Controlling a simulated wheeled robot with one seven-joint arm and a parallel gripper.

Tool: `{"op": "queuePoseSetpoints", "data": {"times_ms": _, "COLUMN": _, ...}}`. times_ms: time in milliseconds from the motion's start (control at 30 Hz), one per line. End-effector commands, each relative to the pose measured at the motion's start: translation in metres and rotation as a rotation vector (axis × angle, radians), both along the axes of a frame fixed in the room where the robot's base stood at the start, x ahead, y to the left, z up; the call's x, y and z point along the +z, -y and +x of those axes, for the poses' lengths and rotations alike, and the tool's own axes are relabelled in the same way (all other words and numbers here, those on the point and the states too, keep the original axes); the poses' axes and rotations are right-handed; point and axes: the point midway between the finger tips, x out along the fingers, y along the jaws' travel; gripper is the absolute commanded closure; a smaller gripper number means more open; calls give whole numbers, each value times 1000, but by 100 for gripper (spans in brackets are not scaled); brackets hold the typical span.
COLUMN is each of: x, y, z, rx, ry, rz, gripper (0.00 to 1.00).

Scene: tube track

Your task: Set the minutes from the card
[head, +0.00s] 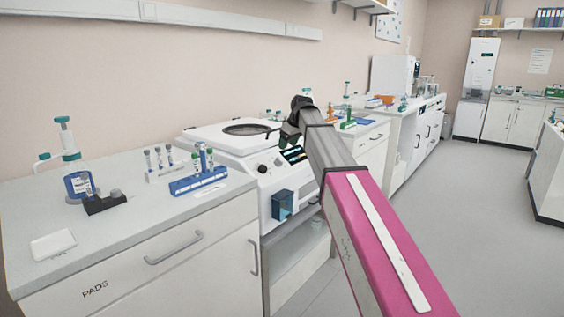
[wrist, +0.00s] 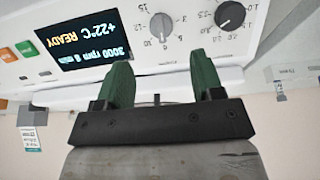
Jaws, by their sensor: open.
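The white centrifuge (head: 262,190) stands past the near bench. Its front panel fills the upper wrist view, upside down. The dark display (wrist: 82,38) reads +22°C, READY, 3000 rpm and a minutes figure that looks like 0 or 8.
A blue tube rack (head: 198,180) and a blue-liquid bottle (head: 79,183) stand on the near bench (head: 140,225). A blue box (head: 282,204) is on the centrifuge's front. Labels (wrist: 30,138) show beyond the panel in the wrist view. The floor at right is clear.

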Motion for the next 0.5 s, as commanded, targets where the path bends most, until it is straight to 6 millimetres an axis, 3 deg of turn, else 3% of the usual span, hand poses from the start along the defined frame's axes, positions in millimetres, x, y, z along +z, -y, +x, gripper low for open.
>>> {"op": "queuePoseSetpoints", "data": {"times_ms": 300, "x": -53, "y": -17, "z": 13, "rx": -1, "ry": -2, "rz": -1, "gripper": 39}}
{"op": "queuePoseSetpoints", "data": {"times_ms": 500, "x": -77, "y": -25, "z": 20, "rx": -2, "ry": -1, "rz": 0, "gripper": 39}}
